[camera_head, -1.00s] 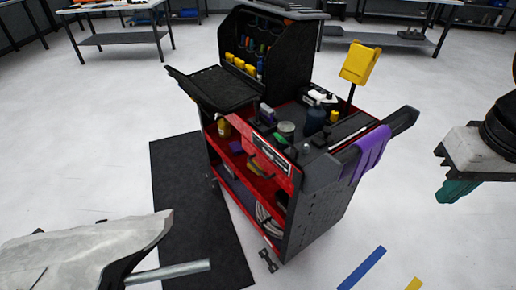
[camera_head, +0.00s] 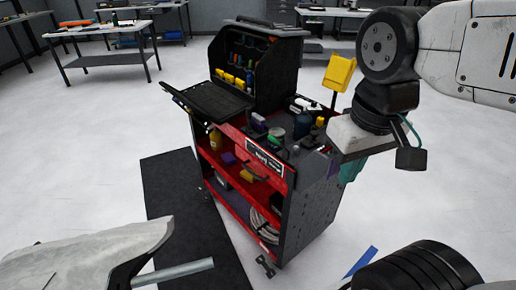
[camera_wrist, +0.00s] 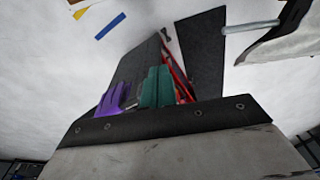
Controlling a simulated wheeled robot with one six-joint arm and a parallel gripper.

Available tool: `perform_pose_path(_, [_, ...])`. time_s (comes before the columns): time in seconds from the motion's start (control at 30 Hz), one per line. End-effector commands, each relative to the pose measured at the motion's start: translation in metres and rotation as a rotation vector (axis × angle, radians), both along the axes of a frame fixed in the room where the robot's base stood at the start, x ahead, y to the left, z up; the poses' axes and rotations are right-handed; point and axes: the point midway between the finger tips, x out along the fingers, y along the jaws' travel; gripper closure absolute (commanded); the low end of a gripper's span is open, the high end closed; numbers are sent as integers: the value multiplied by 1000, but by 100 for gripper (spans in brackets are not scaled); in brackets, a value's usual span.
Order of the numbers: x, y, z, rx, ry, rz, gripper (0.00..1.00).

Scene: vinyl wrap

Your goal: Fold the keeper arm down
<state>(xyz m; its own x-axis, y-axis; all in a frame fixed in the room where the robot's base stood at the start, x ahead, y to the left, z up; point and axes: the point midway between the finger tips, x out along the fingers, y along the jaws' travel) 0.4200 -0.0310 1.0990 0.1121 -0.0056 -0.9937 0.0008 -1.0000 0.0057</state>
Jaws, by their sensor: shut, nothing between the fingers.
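My gripper (camera_head: 352,170) hangs at the end of my arm, in front of the right end of the tool cart (camera_head: 312,215) in the head view. Its two teal fingers lie together in the wrist view (camera_wrist: 158,84), with nothing between them. I cannot pick out a keeper arm with certainty. A grey metal rod (camera_head: 178,272) sticks out of a black part under a pale panel (camera_head: 85,252) at the lower left; the rod also shows at the top right of the wrist view (camera_wrist: 250,27). My gripper is well apart from it.
A yellow box (camera_head: 339,73) stands on a post behind the cart. A black mat (camera_head: 170,185) lies left of the cart and a blue strip (camera_head: 360,261) on the floor. The foreground floor is mostly clear.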

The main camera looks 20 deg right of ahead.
Motion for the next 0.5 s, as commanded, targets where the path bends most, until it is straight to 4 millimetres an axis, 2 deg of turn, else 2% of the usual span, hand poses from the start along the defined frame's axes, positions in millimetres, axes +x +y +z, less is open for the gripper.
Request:
perform_pose_path(0.17, [11,-4,-4,-66,83,82,100])
perform_pose_path(0.27, [27,-7,-9,-151,183,188,100])
perform_pose_path(0.5, [83,-5,-27,-431,451,512,100])
